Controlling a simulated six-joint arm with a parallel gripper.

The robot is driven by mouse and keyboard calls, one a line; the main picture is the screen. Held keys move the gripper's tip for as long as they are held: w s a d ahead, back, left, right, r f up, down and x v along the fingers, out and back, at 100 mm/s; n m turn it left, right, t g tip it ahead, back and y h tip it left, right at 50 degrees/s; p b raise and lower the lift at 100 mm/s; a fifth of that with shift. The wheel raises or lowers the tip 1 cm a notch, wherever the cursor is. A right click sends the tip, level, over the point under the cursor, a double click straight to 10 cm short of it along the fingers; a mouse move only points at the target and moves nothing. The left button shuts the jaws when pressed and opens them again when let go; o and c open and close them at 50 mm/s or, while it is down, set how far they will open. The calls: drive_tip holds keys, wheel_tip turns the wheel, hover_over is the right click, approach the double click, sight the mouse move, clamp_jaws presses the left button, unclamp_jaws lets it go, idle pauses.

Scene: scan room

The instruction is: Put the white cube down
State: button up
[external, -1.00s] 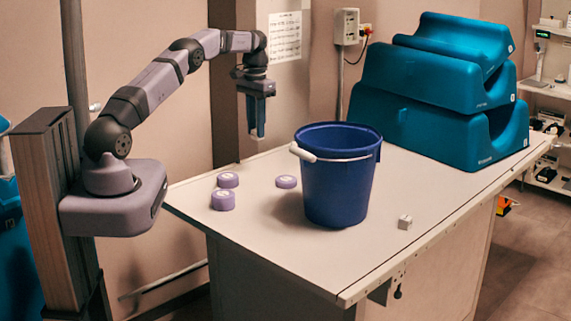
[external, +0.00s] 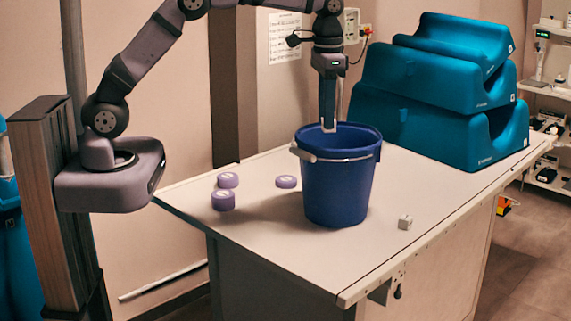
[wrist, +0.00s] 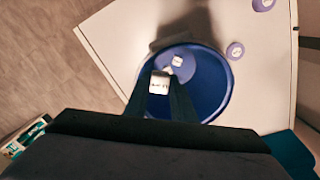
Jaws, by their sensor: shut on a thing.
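My gripper (external: 328,118) points down over the opening of the blue bucket (external: 338,190), its fingertips at about rim height in the external view. In the wrist view, my gripper (wrist: 159,88) is shut on a white cube (wrist: 159,80) with dark marks, with the bucket (wrist: 226,82) around it in the picture. A second small white cube (wrist: 177,61) lies inside the bucket, below the held one. Another whitish cube (external: 405,222) sits on the table, right of the bucket.
Several purple round pieces stand on the table (external: 265,245) left of the bucket, one of them by the bucket (external: 286,182). Blue-green foam blocks (external: 430,110) are stacked at the back right. The front of the table is mostly clear.

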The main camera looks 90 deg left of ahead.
drive_tip(key=s+d+f+m+b, duration=0.3)
drive_tip(key=d+f, duration=0.2)
drive_tip(key=d, duration=0.2)
drive_tip(key=s+d+f+m+b, duration=0.2)
drive_tip(key=d+f, duration=0.3)
drive_tip(key=d, duration=0.3)
drive_tip(key=w+a+r+n+p, duration=0.3)
drive_tip(key=w+a+r+n, duration=0.2)
drive_tip(key=w+a+r, duration=0.5)
drive_tip(key=s+a+f+n+b, duration=0.25)
drive_tip(key=a+f+n, duration=0.45)
drive_tip(key=a+f, duration=0.45)
drive_tip(key=shift+s+a+f+p, duration=0.15)
drive_tip(key=shift+f+p, duration=0.7)
drive_tip(key=shift+f, duration=1.15)
drive_tip(key=shift+a+f+p, duration=0.15)
drive_tip(key=shift+f+p, duration=0.7)
drive_tip(key=shift+f, duration=1.8)
drive_tip(key=shift+f, duration=0.55)
drive_tip(key=o, duration=1)
drive_tip(key=shift+r, duration=0.15)
